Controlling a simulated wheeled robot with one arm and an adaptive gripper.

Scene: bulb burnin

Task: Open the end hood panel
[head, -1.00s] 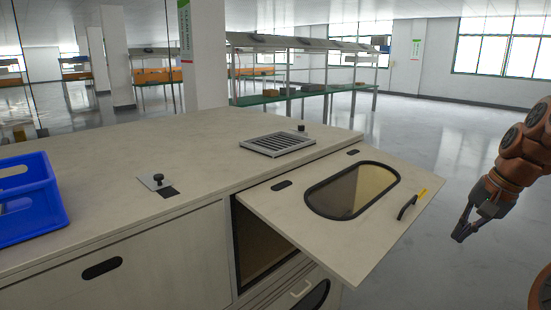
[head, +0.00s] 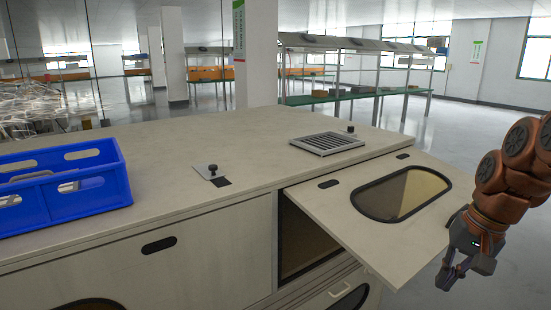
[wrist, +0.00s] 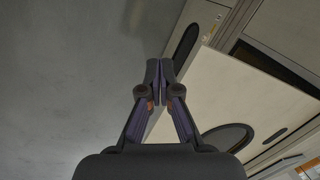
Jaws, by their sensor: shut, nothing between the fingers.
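The end hood panel (head: 355,222) is a pale flap with a dark-rimmed oval window (head: 405,193). It stands swung up and out from the cabinet's right end, nearly level, with the dark opening (head: 300,240) showing beneath it. Its handle is hidden in the head view, behind my arm. My gripper (head: 447,284) is shut and empty, just beyond the panel's outer right edge, apart from it as far as I can tell. In the wrist view the shut fingertips (wrist: 159,76) point toward the cabinet, with the pale panel (wrist: 245,95) to their right.
The cabinet top (head: 240,145) carries a blue crate (head: 90,205), a vent grille (head: 327,143) and a small black knob on a plate (head: 212,170). A lower front with a pale handle (head: 348,293) sits below the opening. The floor at the right is clear.

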